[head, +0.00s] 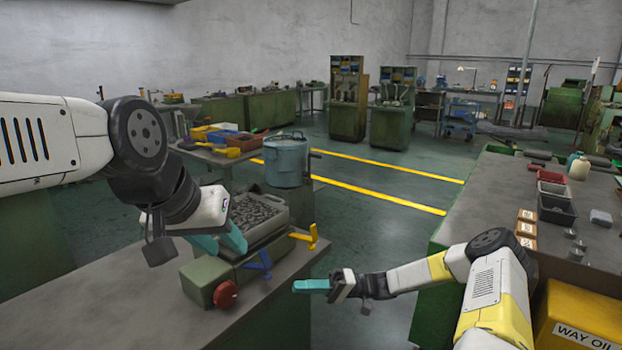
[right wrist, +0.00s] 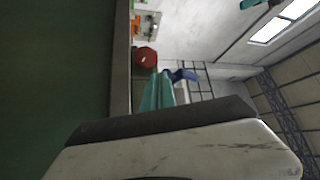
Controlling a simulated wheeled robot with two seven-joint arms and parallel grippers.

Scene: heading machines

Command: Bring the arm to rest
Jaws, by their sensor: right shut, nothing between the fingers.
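My right gripper (head: 311,285) is shut and empty. It points left over the gap beside the near bench in the head view. Its teal fingers lie together in the right wrist view (right wrist: 158,92). My left gripper (head: 226,246) hangs over the near bench beside a grey tray of small metal parts (head: 272,236). Its two teal fingers look spread apart, and I see nothing between them. Whether they touch the tray or the green machine is not clear.
The near bench (head: 120,300) bears a green machine body with a red knob (head: 226,295), a blue lever (head: 259,262) and a yellow lever (head: 307,237). A blue pot (head: 286,160) stands behind. A bench (head: 500,200) and a yellow way oil box (head: 580,320) are right. Open floor lies between.

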